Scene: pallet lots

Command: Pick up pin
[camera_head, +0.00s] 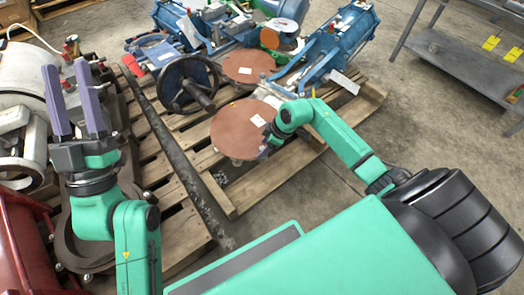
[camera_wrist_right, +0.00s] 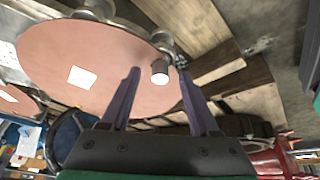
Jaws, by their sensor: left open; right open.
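A short grey cylinder, which looks like the pin (camera_wrist_right: 159,77), shows in the right wrist view near the rim of a round copper-brown disc. My right gripper (camera_wrist_right: 159,71) is open, with its two purple fingers to either side of the cylinder in that picture. I cannot tell whether they touch it. My left gripper (camera_head: 68,66) is open and empty, with fingers upright, at the left.
A wooden pallet (camera_head: 295,168) carries blue valves, a dark handwheel (camera_head: 187,82) and a second brown disc (camera_head: 247,66). Grey machinery stands at left. A metal shelf (camera_head: 465,65) stands at right, with clear floor before it.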

